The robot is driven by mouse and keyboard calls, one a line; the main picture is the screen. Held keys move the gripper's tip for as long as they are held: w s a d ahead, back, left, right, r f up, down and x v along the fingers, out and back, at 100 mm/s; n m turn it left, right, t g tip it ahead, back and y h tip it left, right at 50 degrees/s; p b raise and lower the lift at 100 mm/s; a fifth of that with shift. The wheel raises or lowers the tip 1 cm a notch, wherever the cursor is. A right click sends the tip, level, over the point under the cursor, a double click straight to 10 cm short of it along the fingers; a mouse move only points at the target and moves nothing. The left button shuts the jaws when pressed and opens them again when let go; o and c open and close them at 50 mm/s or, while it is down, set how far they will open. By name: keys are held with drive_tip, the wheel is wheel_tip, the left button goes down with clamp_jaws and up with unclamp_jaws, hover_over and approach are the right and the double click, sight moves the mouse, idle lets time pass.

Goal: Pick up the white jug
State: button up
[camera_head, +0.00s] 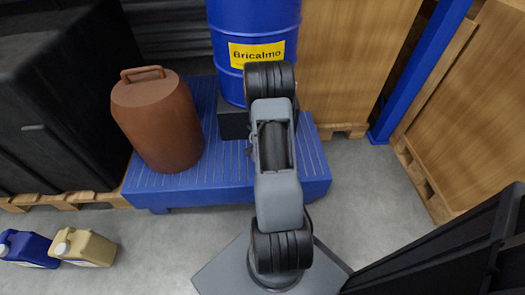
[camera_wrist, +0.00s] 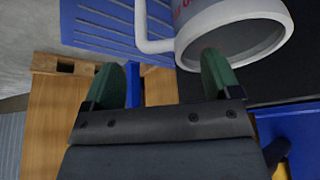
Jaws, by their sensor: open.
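The white jug (camera_wrist: 232,28) shows at the top of the wrist view, cut off by the frame edge. It has a handle (camera_wrist: 142,25) on its left side and some red lettering. My gripper (camera_wrist: 168,75) has two green fingertips, spread apart and empty. In the picture the handle's lower end lies between and just above the fingertips; I cannot tell how much distance is left. The jug appears over a dark surface (camera_wrist: 285,70). I cannot see the jug in the head view, where my arm covers part of the scene.
In the head view a blue drum (camera_head: 225,55) labelled Bricalmo and a brown container (camera_head: 158,125) stand over the blue slatted platform (camera_head: 230,188). Wooden crates (camera_head: 350,60) stand right. A blue can (camera_head: 28,250) and a tan can (camera_head: 88,248) are on the floor, lower left.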

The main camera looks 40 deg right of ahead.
drive_tip(key=shift+b+x, duration=0.35)
drive_tip(key=shift+x, duration=1.55)
drive_tip(key=c, duration=1.3)
drive_tip(key=shift+r, duration=0.15)
